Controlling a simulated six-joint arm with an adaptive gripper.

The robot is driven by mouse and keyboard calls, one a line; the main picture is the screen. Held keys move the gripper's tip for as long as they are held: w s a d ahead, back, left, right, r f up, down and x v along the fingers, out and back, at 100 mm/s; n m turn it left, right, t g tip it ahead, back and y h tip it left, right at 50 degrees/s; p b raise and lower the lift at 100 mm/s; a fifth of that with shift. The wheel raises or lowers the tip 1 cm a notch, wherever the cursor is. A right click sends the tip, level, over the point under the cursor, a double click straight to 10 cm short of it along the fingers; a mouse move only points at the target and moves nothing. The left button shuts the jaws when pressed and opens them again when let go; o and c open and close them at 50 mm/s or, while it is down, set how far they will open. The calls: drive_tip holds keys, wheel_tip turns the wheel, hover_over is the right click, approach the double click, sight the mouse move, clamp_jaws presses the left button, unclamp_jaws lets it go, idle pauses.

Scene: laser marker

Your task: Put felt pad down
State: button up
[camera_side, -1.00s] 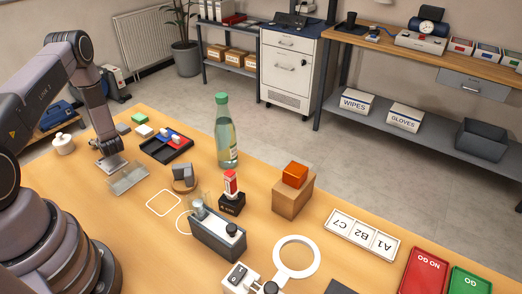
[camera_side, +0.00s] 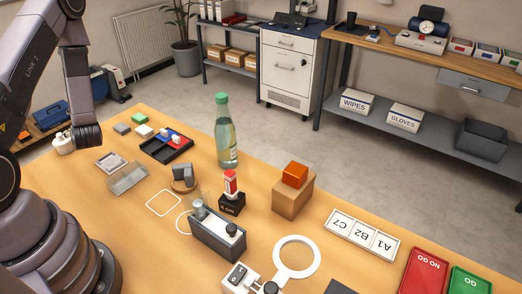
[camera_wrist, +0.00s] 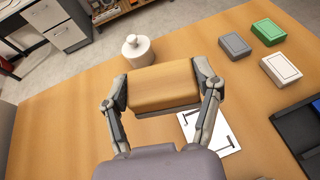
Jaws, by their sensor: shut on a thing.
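My gripper (camera_wrist: 163,88) is shut on a tan, wood-coloured block with a thin dark layer along its near lower edge, which appears to be the felt pad (camera_wrist: 163,82). In the side view my gripper (camera_side: 87,136) is at the table's left end, beside the white lidded pot (camera_side: 64,143). The held block cannot be made out there. The wrist view shows the pot (camera_wrist: 138,50) just beyond the block. A white plate with black corner marks (camera_wrist: 210,132) lies partly hidden behind the right finger; it also shows in the side view (camera_side: 111,162).
Grey (camera_wrist: 234,45), green (camera_wrist: 268,31) and white (camera_wrist: 281,68) pads lie to the right. A black tray (camera_side: 165,150) and a clear block (camera_side: 129,180) stand nearby. A tall bottle (camera_side: 226,135) is farther right. Bare table lies left of the gripper in the wrist view.

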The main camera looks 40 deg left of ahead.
sight(87, 185)
drive_tip(key=s+d+f+g, duration=0.1)
drive_tip(key=s+f, duration=0.1)
drive_tip(key=f, duration=0.2)
drive_tip(key=s+d+f+n+g, duration=0.1)
drive_tip(key=s+d+f, duration=0.1)
drive_tip(key=f, duration=0.2)
drive_tip(key=s+d+f+n, duration=0.1)
drive_tip(key=s+f, duration=0.1)
drive_tip(key=f, duration=0.2)
drive_tip(key=shift+s+d+g, duration=0.15)
drive_tip(key=shift+s+g, duration=0.1)
drive_tip(key=shift+g, duration=0.15)
drive_tip(key=shift+f, duration=0.1)
drive_tip(key=o, duration=1)
drive_tip(key=shift+o, duration=0.2)
